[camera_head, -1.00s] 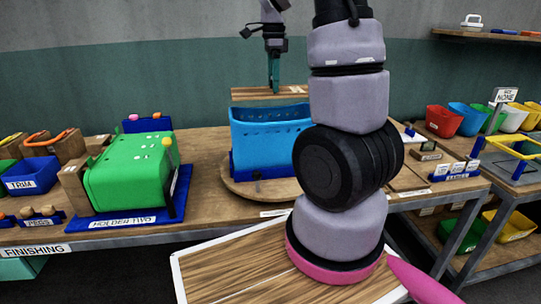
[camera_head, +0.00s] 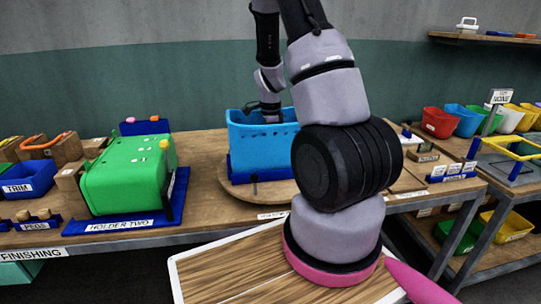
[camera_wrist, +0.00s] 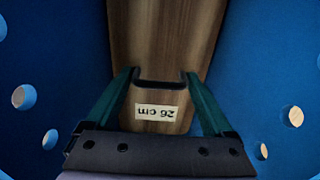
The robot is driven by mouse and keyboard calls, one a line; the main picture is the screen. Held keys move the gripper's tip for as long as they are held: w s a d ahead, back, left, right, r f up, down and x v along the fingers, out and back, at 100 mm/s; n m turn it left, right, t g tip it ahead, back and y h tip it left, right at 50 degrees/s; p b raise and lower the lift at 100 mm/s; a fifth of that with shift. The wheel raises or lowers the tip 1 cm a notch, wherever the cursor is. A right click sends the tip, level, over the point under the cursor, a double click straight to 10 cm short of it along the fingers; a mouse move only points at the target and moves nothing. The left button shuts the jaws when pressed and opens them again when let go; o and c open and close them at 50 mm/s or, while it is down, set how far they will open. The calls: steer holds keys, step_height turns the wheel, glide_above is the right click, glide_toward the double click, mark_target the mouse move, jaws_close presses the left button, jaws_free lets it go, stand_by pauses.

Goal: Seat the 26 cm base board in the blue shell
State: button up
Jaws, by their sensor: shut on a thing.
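The wooden base board (camera_wrist: 165,40), labelled 26 cm, shows in the wrist view, with a dark slot near its label. My gripper (camera_wrist: 160,82) has its two green fingers at the slot and is shut on the board. Blue walls with round holes stand on both sides of the board. In the head view the blue shell (camera_head: 262,148) stands upright on a round wooden turntable (camera_head: 230,180). My wrist reaches down into its open top. The board and fingertips are hidden there by the shell's front wall. I cannot tell whether the board touches the shell's bottom.
A green shell (camera_head: 130,175) sits in a blue holder marked HOLDER TWO (camera_head: 125,222) to the left. A blue TRIM bin (camera_head: 28,178) is further left. Coloured bins (camera_head: 440,123) stand at the right. My arm hides part of the bench.

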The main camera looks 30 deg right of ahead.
steer(key=shift+f, duration=1.7)
steer(key=shift+f, duration=0.1)
steer(key=o, duration=1.2)
step_height(320, 180, up, 12)
steer(key=shift+r, duration=0.1)
